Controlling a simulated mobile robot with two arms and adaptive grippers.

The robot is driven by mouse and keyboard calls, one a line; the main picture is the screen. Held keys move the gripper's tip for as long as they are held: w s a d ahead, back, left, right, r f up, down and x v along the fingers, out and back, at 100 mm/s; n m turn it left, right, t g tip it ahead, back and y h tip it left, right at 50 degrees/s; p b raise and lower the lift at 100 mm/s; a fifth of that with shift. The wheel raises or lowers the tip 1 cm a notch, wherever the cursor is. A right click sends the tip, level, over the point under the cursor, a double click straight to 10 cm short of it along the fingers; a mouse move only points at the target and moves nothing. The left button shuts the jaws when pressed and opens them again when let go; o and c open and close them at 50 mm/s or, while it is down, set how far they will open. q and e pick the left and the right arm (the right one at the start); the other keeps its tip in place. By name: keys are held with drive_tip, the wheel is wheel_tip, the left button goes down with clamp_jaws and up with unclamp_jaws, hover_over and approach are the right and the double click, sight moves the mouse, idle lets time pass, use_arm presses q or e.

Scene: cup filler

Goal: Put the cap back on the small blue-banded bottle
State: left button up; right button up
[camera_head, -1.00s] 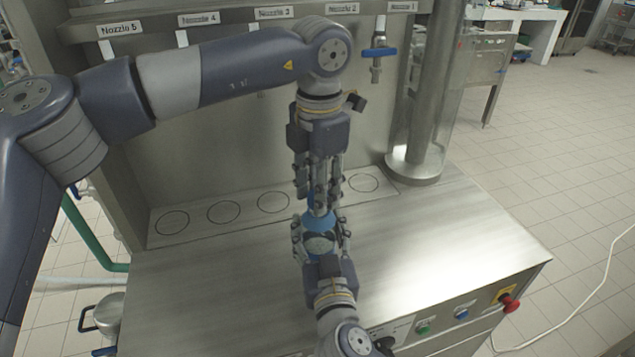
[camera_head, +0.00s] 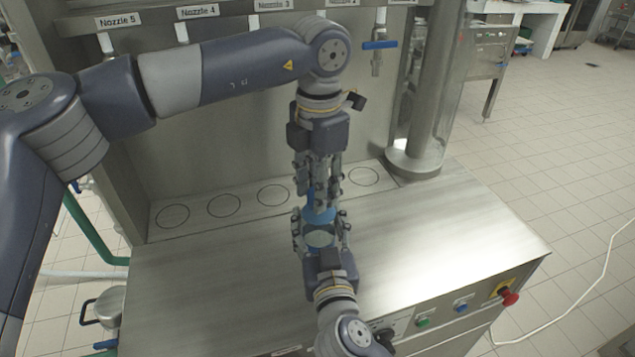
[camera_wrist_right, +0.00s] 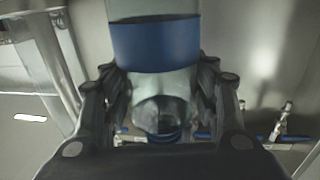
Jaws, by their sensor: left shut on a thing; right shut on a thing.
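My left gripper (camera_head: 319,196) points down over the counter in the head view. It is shut on a small blue cap (camera_head: 318,215) at its fingertips. My right gripper (camera_head: 321,228) comes from the front edge, just below the left one, and is shut around the small clear bottle (camera_head: 320,239). In the right wrist view the bottle's wide blue band (camera_wrist_right: 155,45) shows large, with the clear body (camera_wrist_right: 160,95) between my right fingers. The cap is directly above the bottle. Fingers partly cover both, and I cannot tell whether cap and bottle touch.
The steel counter (camera_head: 450,235) is clear to the right. Marked circles (camera_head: 223,205) lie along its back under labelled nozzles, one with a blue valve (camera_head: 379,45). A steel column (camera_head: 418,120) stands at back right. A red button (camera_head: 509,298) is on the front panel.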

use_arm(q)
drive_tip(key=m, duration=0.5)
drive_tip(key=shift+w, duration=0.1)
drive_tip(key=m, duration=1)
drive_tip(key=shift+w, duration=0.1)
drive_tip(key=m, duration=0.4)
drive_tip(key=shift+w+m, duration=0.1)
drive_tip(key=shift+m, duration=0.3)
drive_tip(key=m, duration=0.6)
drive_tip(key=shift+d+f, duration=0.1)
drive_tip(key=m, duration=0.3)
drive_tip(key=shift+m, duration=0.3)
drive_tip(key=m, duration=0.4)
drive_tip(key=o, duration=0.7)
drive_tip(key=shift+c, duration=0.2)
